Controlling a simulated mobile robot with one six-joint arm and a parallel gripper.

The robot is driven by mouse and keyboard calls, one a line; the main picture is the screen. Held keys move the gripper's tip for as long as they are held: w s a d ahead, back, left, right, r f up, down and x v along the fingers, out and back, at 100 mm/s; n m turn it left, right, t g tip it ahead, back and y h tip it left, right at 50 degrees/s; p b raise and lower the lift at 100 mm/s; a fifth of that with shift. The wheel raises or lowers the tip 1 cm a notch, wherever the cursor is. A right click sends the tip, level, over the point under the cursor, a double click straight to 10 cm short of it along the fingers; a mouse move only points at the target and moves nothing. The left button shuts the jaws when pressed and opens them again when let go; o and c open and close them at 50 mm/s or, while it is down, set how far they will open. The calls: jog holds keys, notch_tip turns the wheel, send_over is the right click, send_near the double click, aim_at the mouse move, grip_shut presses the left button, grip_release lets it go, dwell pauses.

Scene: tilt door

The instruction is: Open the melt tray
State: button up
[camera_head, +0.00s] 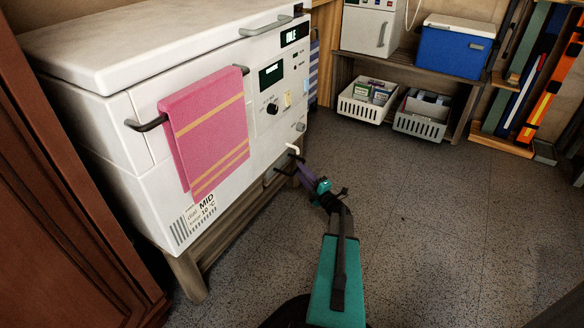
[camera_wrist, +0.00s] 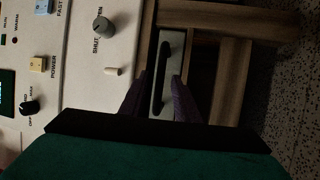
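In the head view my gripper (camera_head: 288,166) is at the lower right of the white machine (camera_head: 150,185), just below a small white spout (camera_head: 293,148). The tray is hard to make out there.
A "SHUT/OPEN" knob (camera_wrist: 103,25) and a small pale peg (camera_wrist: 111,71) are beside the tray. A pink towel (camera_head: 207,130) hangs on the machine's bar. Crates (camera_head: 368,101) and a blue cooler (camera_head: 452,50) stand at the back. The floor (camera_head: 440,220) to the right is clear.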

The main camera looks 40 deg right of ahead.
jog(key=a+b+x, duration=0.1)
jog(key=x, duration=0.5)
jog(key=shift+d+b, duration=0.4)
jog(key=shift+d, duration=0.05)
jog(key=shift+w, duration=0.15)
